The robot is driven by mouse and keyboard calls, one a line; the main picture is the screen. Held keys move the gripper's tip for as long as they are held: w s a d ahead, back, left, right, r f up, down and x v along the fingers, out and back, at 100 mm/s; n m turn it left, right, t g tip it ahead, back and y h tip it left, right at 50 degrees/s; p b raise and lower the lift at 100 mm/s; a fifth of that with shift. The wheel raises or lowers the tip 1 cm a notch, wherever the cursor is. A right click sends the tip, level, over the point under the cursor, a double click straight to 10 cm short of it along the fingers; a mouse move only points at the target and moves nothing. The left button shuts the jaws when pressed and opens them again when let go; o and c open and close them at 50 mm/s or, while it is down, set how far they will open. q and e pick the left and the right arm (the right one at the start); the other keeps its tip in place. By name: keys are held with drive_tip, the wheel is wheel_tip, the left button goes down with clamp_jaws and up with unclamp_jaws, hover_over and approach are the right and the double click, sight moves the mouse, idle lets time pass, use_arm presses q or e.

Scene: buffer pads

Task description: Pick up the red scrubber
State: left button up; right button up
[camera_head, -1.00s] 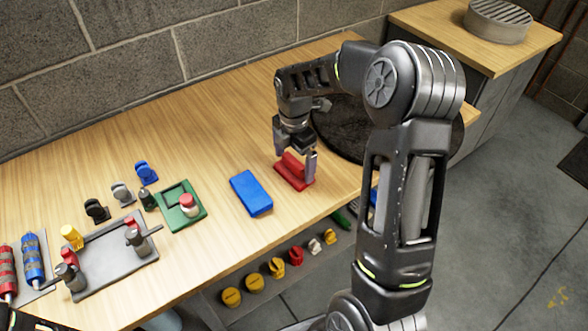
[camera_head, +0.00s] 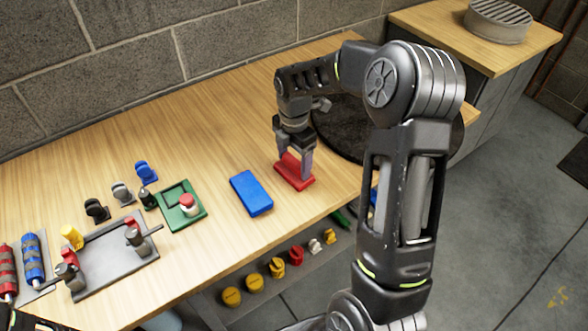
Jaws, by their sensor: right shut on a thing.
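The red scrubber (camera_head: 292,174) lies on the wooden table, to the right of the blue block and near the dark round disc. My right gripper (camera_head: 300,167) reaches down over it from above, with its fingers closed on the scrubber's raised handle. The scrubber's base still looks to be on the table top. The fingers hide part of the handle. My left gripper does not show; only a dark bit of what may be my left arm is at the bottom left corner.
A blue block (camera_head: 251,193) lies left of the scrubber. A green tray (camera_head: 193,217) with a red-topped piece and a grey tray (camera_head: 92,281) are farther left. The dark round disc (camera_head: 340,128) is behind my right arm. A shelf below the table edge holds several small parts.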

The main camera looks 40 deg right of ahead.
sight(294, 160)
drive_tip(key=shift+c, duration=1)
wheel_tip(294, 160, up, 10)
drive_tip(key=shift+r+b, duration=0.1)
drive_tip(key=shift+b, duration=0.2)
